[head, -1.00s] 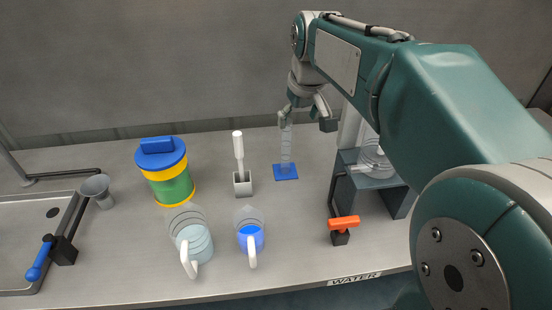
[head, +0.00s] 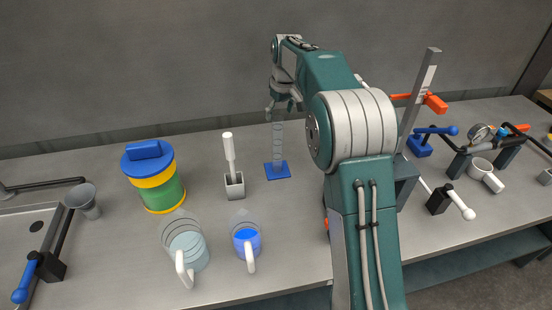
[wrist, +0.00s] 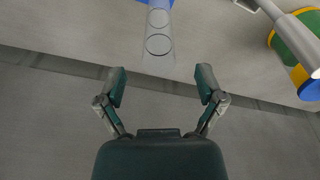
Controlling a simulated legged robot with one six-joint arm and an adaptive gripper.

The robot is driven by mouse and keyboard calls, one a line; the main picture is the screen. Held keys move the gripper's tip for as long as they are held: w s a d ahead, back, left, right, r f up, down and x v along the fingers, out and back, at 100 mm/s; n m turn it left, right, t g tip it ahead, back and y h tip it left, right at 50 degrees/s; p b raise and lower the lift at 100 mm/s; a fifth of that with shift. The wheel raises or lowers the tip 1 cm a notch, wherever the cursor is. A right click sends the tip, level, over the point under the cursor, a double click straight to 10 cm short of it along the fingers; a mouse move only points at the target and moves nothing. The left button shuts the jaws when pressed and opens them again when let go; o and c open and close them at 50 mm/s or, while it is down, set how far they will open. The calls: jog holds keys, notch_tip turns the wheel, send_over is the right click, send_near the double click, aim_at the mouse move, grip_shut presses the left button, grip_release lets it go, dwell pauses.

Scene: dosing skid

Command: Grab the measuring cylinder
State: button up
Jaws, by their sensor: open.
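The measuring cylinder (head: 278,148) is clear, with ring marks and a square blue base (head: 277,170). It stands upright on the bench, left of my arm. My gripper (head: 283,108) is open at the height of the cylinder's top, close to it. In the wrist view the cylinder (wrist: 158,40) points down the picture from its blue base. Its top end lies midway between my two spread fingertips (wrist: 161,78), with a gap on each side. I cannot tell how deep it is between the fingers.
Left of the cylinder stand a white-handled tool in a grey holder (head: 234,185), a blue-lidded yellow-green canister (head: 155,180), and two jugs (head: 186,245) (head: 246,238). A grey post (head: 419,95) and valve fittings stand right of my arm. The wall is behind.

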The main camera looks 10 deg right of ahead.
aim_at(277, 126)
jog(key=f, duration=0.2)
jog(key=w+f, duration=0.1)
jog(key=f, duration=0.3)
jog(key=shift+w+a, duration=0.3)
jog(key=shift+d, duration=0.1)
grip_shut()
